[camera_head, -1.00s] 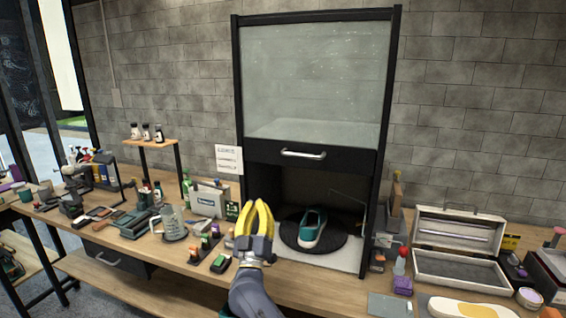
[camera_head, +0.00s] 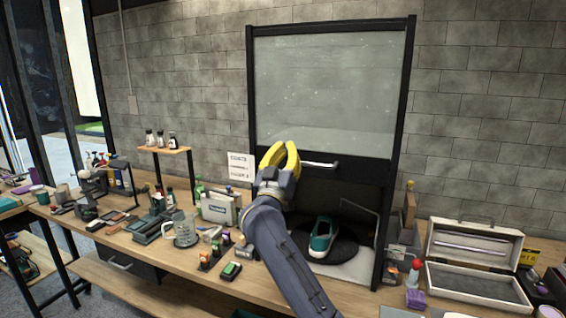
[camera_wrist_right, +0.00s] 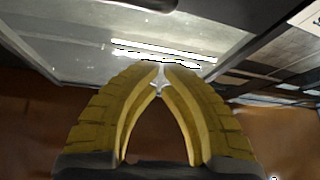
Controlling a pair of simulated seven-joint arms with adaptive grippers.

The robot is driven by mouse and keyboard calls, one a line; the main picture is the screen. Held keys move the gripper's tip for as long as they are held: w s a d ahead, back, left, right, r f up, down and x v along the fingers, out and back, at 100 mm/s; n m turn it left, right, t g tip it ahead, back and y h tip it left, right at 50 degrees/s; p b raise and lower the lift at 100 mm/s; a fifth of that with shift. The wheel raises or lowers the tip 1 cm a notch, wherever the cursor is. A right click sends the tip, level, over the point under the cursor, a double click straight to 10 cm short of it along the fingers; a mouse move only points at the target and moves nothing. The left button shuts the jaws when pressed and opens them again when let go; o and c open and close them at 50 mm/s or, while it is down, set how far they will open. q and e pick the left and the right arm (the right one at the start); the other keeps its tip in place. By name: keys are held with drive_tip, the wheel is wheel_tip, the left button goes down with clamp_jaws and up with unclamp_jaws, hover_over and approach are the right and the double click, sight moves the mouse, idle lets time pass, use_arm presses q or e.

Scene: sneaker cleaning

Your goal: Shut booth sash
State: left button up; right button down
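The booth (camera_head: 401,110) stands against the wall with its glass sash (camera_head: 325,85) raised. The sash's dark bottom rail (camera_head: 362,172) carries a silver bar handle (camera_head: 322,165). Below the rail is a dark opening, where a teal sneaker (camera_head: 321,238) sits on a round black turntable (camera_head: 344,249). My right gripper (camera_head: 279,150) has yellow fingers and is in front of the rail's left part, covering the handle's left end. In the right wrist view its fingertips (camera_wrist_right: 162,76) come almost together with nothing clearly held. Contact with the handle cannot be told. My left gripper is not in view.
A glass jug (camera_head: 185,232), a white box (camera_head: 218,208) and small bottles crowd the bench left of the booth. A wooden shelf (camera_head: 165,150) stands behind them. An open case (camera_head: 478,282) and a red-capped bottle (camera_head: 414,275) are on the right.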

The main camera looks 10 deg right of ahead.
drive_tip(key=shift+w+d+f, duration=0.5)
drive_tip(key=shift+w+f, duration=0.1)
drive_tip(key=shift+w, duration=0.15)
drive_tip(key=shift+w+d+f, duration=0.45)
drive_tip(key=shift+w+f, duration=0.15)
drive_tip(key=shift+w, duration=0.1)
